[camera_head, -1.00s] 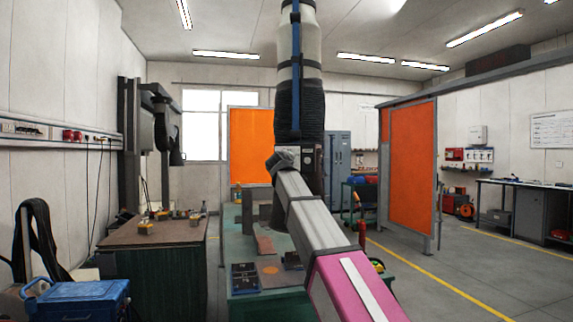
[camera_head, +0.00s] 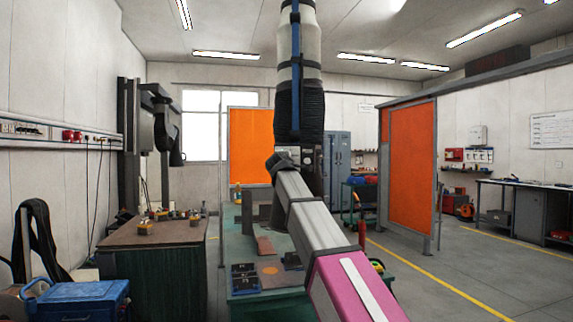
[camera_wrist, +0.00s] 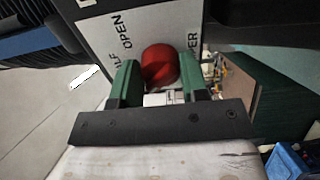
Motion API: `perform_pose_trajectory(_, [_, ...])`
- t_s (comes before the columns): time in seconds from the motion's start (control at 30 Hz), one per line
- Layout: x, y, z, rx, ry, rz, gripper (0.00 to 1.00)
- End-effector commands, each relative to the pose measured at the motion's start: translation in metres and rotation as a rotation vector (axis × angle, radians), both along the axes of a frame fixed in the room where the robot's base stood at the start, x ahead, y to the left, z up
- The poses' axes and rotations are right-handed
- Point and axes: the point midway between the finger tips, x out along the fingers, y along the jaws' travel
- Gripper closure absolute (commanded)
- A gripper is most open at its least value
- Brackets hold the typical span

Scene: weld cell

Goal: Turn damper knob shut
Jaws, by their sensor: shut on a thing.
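The red damper knob (camera_wrist: 160,65) is round and sits in front of a light plate (camera_wrist: 110,30) in the wrist view. The plate carries the words OPEN and DAMPER, and part of a word that looks like HALF. My gripper (camera_wrist: 159,74) has green fingers, one on each side of the knob, and is shut on it. The knob's pointer and the shut mark cannot be seen. In the head view my arm reaches up to the foot of the extraction duct (camera_head: 298,60); the knob is hidden there.
A green welding table (camera_head: 250,290) with plates stands below my arm. A brown-topped bench (camera_head: 165,233) and a blue toolbox (camera_head: 80,302) are at left. An orange screen (camera_head: 411,165) stands at right.

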Motion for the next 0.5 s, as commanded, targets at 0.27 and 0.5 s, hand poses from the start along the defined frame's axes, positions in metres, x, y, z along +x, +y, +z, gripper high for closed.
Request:
perform_pose_trajectory(0.27, [-0.0001,0.0002,-0.0006,-0.003,0.001,0.0,0.83])
perform_pose_trajectory(0.5, [-0.0001,0.0001,-0.0004,-0.002,0.0,0.0,0.34])
